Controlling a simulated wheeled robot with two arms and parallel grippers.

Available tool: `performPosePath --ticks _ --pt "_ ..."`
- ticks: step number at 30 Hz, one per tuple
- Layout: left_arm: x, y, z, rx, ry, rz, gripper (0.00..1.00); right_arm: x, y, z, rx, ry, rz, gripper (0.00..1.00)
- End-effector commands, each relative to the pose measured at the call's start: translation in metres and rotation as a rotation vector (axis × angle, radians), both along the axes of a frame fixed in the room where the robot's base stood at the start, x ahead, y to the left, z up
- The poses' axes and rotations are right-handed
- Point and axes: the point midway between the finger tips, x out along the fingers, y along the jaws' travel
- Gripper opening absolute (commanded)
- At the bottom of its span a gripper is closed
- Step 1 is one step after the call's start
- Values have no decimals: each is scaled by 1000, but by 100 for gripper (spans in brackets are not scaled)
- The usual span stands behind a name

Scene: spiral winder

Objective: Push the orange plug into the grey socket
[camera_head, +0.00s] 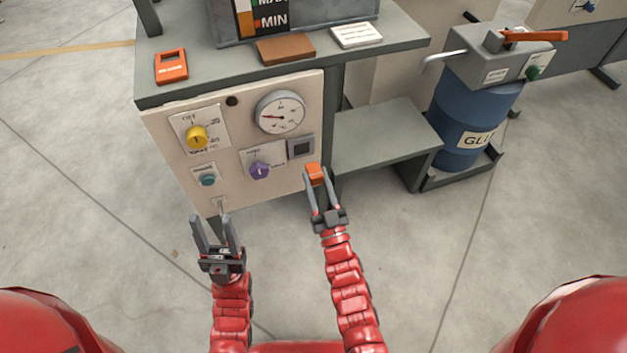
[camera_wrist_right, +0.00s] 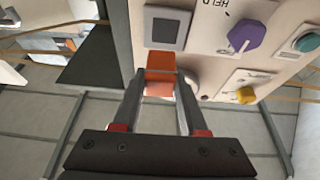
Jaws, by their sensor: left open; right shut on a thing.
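The orange plug (camera_head: 315,173) is a small block held between the fingertips of my right gripper (camera_head: 317,188). It also shows between the fingers in the right wrist view (camera_wrist_right: 160,62). The grey socket (camera_head: 301,147) is a square with a dark centre near the right edge of the beige panel. In the wrist view the socket (camera_wrist_right: 165,28) lies just beyond the plug, whose far edge appears near the socket's lower rim. The plug is outside the socket; the exact gap cannot be told. My left gripper (camera_head: 212,226) is open and empty, below the panel's lower left part.
The beige panel (camera_head: 230,175) carries a yellow knob (camera_head: 196,137), a purple knob (camera_head: 259,170), a teal button (camera_head: 208,180) and a round gauge (camera_head: 281,112). A grey shelf (camera_head: 385,135) stands right of the panel, then a blue drum (camera_head: 470,118). The floor in front is clear.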

Motion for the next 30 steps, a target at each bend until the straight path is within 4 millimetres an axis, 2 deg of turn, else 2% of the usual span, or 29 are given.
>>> performPosePath --ticks 4,17,23,30 --pt "0 0 -2 0 0 0 50 -8 1 -3 5 -17 22 0" --pt "0 0 -3 1 -1 0 50 -5 1 -3 5 -15 18 0" --pt "-1 0 -7 7 -5 1 50 5 4 -5 4 -14 17 0" --pt "-3 0 -15 20 -15 2 50 26 11 -4 4 -19 18 0"
